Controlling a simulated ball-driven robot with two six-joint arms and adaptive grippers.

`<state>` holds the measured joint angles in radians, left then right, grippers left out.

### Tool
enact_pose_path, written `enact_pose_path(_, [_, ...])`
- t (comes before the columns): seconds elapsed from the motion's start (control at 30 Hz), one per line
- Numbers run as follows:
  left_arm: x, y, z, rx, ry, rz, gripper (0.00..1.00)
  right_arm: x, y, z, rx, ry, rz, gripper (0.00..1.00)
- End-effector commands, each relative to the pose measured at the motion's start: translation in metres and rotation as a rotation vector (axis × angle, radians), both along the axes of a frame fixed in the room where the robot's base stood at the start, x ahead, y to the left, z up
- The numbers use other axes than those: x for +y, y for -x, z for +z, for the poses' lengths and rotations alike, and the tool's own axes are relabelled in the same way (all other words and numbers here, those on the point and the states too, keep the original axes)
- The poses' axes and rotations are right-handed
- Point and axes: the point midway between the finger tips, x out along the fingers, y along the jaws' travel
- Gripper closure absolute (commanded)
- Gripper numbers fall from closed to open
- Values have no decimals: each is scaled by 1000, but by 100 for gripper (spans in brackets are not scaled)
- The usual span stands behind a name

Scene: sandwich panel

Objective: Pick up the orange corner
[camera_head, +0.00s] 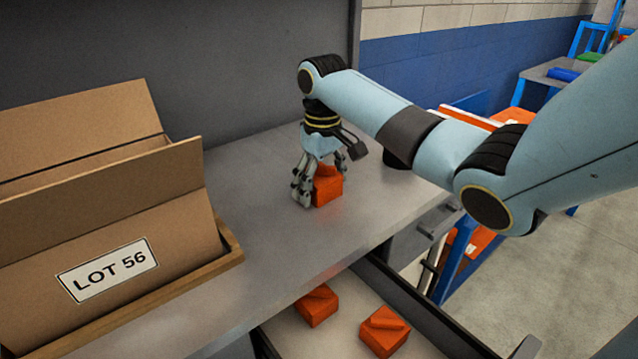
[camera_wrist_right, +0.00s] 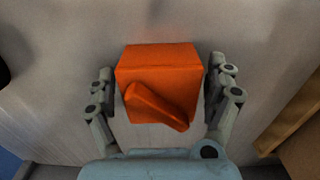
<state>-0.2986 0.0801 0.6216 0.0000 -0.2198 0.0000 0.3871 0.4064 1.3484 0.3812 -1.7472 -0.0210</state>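An orange corner (camera_head: 327,186), a block with a raised slanted piece on it, sits on the grey worktop (camera_head: 270,215). My right gripper (camera_head: 318,178) points down over it, with its fingers on either side. In the right wrist view the orange corner (camera_wrist_right: 160,70) lies between the two fingers, with a narrow gap visible at the right finger; contact at the left finger is hard to tell. The gripper looks open around it. Two more orange corners, one on the left (camera_head: 317,306) and one on the right (camera_head: 384,332), lie in an open drawer below. My left gripper is not in view.
A cardboard box labelled LOT 56 (camera_head: 185,235) stands in a wooden tray (camera_head: 232,252) at the left. A dark wall panel (camera_head: 230,60) rises behind the worktop. The open drawer (camera_head: 430,325) juts out below the front edge. The worktop between box and gripper is clear.

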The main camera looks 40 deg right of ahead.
Motion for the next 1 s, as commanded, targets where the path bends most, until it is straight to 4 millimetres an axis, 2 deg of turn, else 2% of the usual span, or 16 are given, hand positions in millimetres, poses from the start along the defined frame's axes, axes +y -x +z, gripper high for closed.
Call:
enact_pose_path(0.03, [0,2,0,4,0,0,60,0,0,0,0,0,0,23])
enact_pose_path(0.3, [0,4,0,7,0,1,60,0,0,0,0,0,0,58])
enact_pose_path(0.4, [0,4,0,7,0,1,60,0,0,0,0,0,0,68])
enact_pose_path(0.63, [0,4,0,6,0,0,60,0,0,0,0,0,0,72])
enact_pose_path(1.0, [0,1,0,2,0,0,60,0,0,1,0,1,0,72])
